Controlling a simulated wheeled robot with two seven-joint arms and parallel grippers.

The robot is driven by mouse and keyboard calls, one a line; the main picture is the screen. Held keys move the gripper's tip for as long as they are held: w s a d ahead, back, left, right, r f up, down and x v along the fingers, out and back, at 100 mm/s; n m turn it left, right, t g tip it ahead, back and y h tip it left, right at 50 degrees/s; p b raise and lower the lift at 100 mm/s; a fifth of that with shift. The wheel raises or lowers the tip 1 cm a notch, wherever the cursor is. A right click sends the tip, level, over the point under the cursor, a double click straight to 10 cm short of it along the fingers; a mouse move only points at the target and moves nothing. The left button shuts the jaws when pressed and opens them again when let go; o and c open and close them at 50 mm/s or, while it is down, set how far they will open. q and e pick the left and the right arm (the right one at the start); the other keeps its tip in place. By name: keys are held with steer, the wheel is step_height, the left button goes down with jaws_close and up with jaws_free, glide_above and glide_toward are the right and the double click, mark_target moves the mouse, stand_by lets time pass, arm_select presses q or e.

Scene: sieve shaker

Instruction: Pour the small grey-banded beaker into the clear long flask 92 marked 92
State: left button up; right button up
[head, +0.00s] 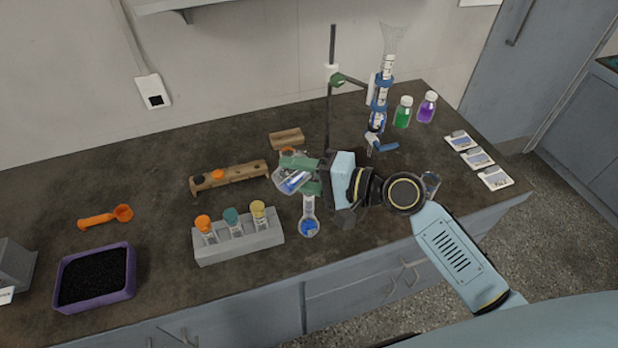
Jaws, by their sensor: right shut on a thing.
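My right gripper (298,174) reaches in from the right, its green fingers shut on a small clear beaker (290,181) with blue liquid inside. The beaker is tilted and held above the bench. Its grey band is hard to make out behind the fingers. A clear long-necked flask (309,226) with blue liquid in its round bottom stands upright just below the gripper. The flask's mouth is close under the beaker and fingers, partly hidden, and its marking is too small to read. I cannot tell whether liquid is flowing. My left gripper is not in view.
A grey rack (239,244) with capped tubes stands left of the flask, a wooden rack (229,177) behind it. A clamp stand (330,110) and blue column (379,95) rise behind. A small glass (431,182) stands right of my wrist. The bench's far left has a purple tray (131,285).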

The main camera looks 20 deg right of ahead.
steer(key=shift+r+m, duration=0.15)
steer(key=shift+m, duration=0.15)
stand_by(0.8)
